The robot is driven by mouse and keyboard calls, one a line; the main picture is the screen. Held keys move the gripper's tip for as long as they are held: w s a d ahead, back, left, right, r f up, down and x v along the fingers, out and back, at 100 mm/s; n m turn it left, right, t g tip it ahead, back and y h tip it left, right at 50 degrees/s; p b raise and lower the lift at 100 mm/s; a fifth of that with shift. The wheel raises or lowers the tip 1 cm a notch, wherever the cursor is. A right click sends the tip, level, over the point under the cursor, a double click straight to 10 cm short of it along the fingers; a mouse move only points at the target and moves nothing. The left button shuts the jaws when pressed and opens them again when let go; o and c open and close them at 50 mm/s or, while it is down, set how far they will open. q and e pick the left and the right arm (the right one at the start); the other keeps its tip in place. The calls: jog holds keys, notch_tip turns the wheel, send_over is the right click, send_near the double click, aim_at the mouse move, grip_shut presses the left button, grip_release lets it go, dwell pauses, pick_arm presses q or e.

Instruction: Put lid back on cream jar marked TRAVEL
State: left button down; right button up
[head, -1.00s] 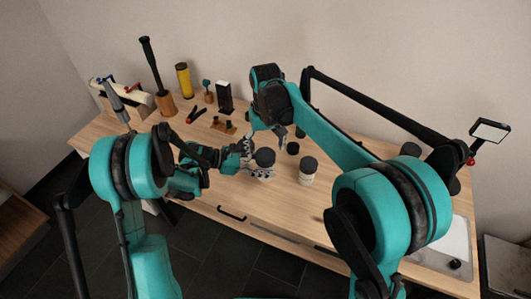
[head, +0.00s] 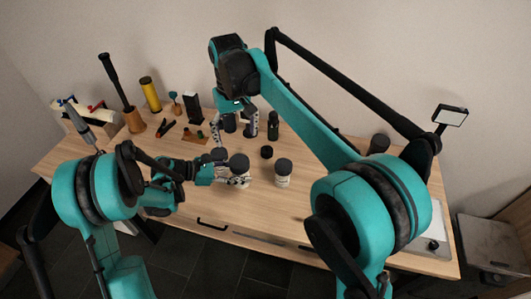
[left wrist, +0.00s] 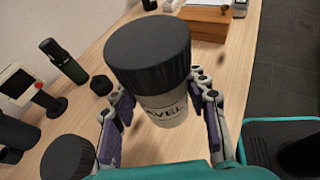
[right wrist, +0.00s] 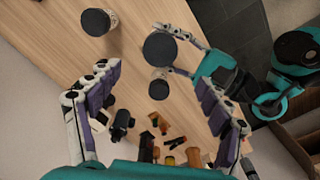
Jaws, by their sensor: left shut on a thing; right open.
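My left gripper (left wrist: 160,105) is shut on a pale jar (left wrist: 168,108) with a wide, black, ribbed top (left wrist: 148,45). The visible part of its label reads "VEL"; the jar is roughly upright. It also shows in the head view (head: 239,165). A second jar with a black top (head: 284,172) stands to its right. A small black round piece (head: 267,152), perhaps a lid, lies on the table behind and between them. My right gripper (head: 234,138) is open and empty above the table behind the held jar; in the right wrist view the small piece (right wrist: 158,89) appears between its fingers.
A dark bottle (head: 273,124) stands behind the small black piece. A wooden rack (head: 195,137), black clamp, yellow cylinder (head: 150,94) and tools stand at the left. A dark cup (head: 379,145) and mirror (head: 450,115) are at the right.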

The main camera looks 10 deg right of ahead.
jog(key=s+d+m+t, duration=0.2)
jog(key=s+d+t, duration=0.2)
jog(key=s+d, duration=0.7)
jog(key=s+d+f+m+t, duration=0.1)
jog(key=s+d+f+t, duration=0.2)
jog(key=s+d+f, duration=0.5)
jog(key=shift+s+f+m, duration=0.3)
jog(key=shift+s+m, duration=0.1)
jog(key=shift+s, duration=0.6)
jog(key=shift+d, duration=0.1)
